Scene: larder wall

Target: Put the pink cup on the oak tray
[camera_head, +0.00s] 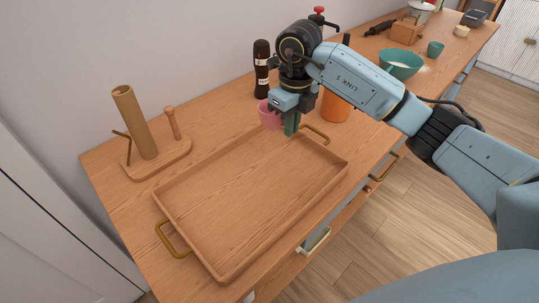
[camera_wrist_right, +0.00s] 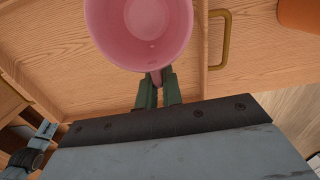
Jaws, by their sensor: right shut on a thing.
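The pink cup (camera_head: 268,117) is held upright near the far right end of the oak tray (camera_head: 235,195). My right gripper (camera_head: 291,124) is shut on the cup's handle. In the right wrist view the cup (camera_wrist_right: 140,30) shows its empty inside, with the fingertips (camera_wrist_right: 158,90) closed on the handle below it. There the cup appears over the tray's end, just inside the brass handle (camera_wrist_right: 225,40). Its exact height above the tray is hard to tell. The tray lies empty on the wooden counter. My left gripper is not in the head view.
An orange canister (camera_head: 335,106) stands close behind the right gripper. A dark pepper mill (camera_head: 261,70) stands by the wall, and a wooden roll holder (camera_head: 150,155) stands left of the tray. A teal bowl (camera_head: 400,64) and a small teal cup (camera_head: 435,49) are farther right.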

